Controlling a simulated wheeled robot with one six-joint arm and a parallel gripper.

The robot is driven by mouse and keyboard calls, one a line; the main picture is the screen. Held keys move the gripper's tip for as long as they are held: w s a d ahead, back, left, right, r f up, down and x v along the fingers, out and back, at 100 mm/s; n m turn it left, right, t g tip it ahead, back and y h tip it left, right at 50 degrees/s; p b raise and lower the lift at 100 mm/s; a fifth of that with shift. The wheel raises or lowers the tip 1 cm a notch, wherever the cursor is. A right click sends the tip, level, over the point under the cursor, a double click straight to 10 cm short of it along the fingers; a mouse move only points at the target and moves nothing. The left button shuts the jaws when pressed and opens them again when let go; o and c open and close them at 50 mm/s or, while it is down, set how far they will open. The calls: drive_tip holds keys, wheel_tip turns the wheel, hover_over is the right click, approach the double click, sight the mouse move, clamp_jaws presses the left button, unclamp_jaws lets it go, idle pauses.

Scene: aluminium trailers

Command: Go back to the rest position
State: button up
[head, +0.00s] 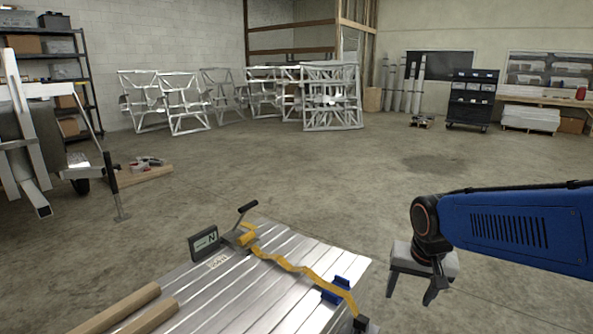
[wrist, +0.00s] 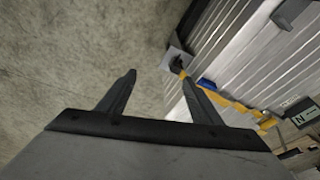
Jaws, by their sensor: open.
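My gripper (head: 412,287) hangs at the end of my blue arm at the right of the head view, beyond the right edge of the ribbed aluminium deck (head: 232,301). It points down over bare floor. In the wrist view my gripper (wrist: 158,82) shows two dark fingers spread apart with nothing between them. Concrete floor fills the space beyond the fingertips, and the deck (wrist: 225,47) lies at the upper right.
A yellow strap (head: 290,264) crosses the deck, with a blue block (head: 337,290) near its right end. White metal frames (head: 333,98) stand far back. Open floor lies between.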

drive_tip(key=s+d+r+n+t, duration=0.1)
drive_tip(key=s, duration=0.7)
drive_tip(key=s+d+r+n, duration=0.1)
drive_tip(key=s+n, duration=0.1)
drive_tip(key=s, duration=0.6)
drive_tip(key=shift+d+r+n+t, duration=0.2)
drive_tip(key=shift+r+n+t, duration=0.1)
drive_tip(key=shift+r+t, duration=0.1)
